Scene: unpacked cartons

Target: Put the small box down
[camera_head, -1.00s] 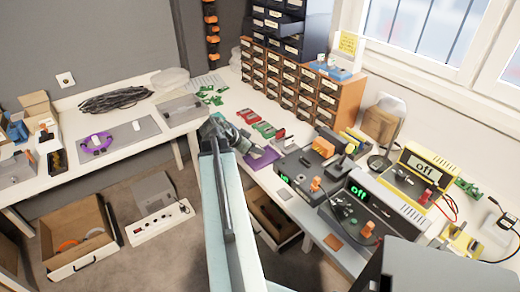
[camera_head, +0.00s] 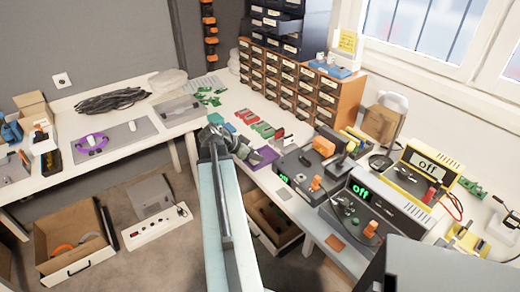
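My arm reaches forward over the gap between the two benches. My gripper (camera_head: 243,148) is at its far end, in front of the right bench's near edge and beside a flat purple piece (camera_head: 263,156). The gripper is small and partly hidden by the arm, so I cannot tell whether its fingers are open or hold anything. I cannot make out a small box in it. An open cardboard box (camera_head: 31,101) stands at the back left of the left bench, far from my gripper.
Drawer cabinets (camera_head: 295,85) stand at the back of the right bench (camera_head: 237,100). The left bench has a grey mat (camera_head: 117,141). An open drawer (camera_head: 72,232) and a power strip (camera_head: 157,226) are below.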

